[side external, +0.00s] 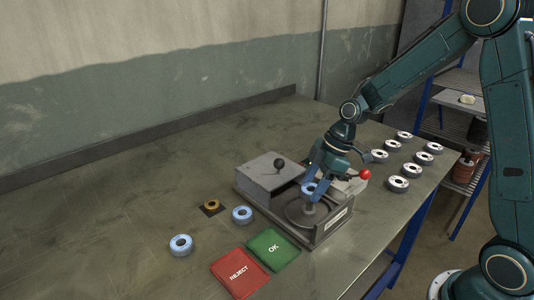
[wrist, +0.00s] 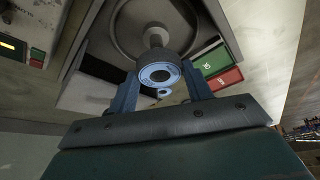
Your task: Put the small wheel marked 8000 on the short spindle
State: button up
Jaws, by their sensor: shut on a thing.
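My gripper (side external: 312,187) is shut on a small blue-rimmed wheel (side external: 307,188), held over the round dish of a grey machine (side external: 327,236). In the wrist view the wheel (wrist: 149,74) sits between the two fingers (wrist: 162,88), its hole facing the camera. A pale spindle (wrist: 155,36) stands in the dish, close to the wheel; I cannot tell whether they touch. In the side view the spindle (side external: 310,208) shows just below the wheel. The marking 8000 is not readable.
Two blue-rimmed wheels (side external: 181,245) (side external: 242,214) and a brass ring on a dark square (side external: 211,206) lie left of the machine. Red REJECT (side external: 239,272) and green OK (side external: 271,250) mats lie in front. Several white wheels (side external: 398,184) stand at right.

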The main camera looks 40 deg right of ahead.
jog(key=shift+f, duration=2.3)
dwell(0.9)
jog(key=o, duration=1.3)
jog(key=shift+r, duration=3.75)
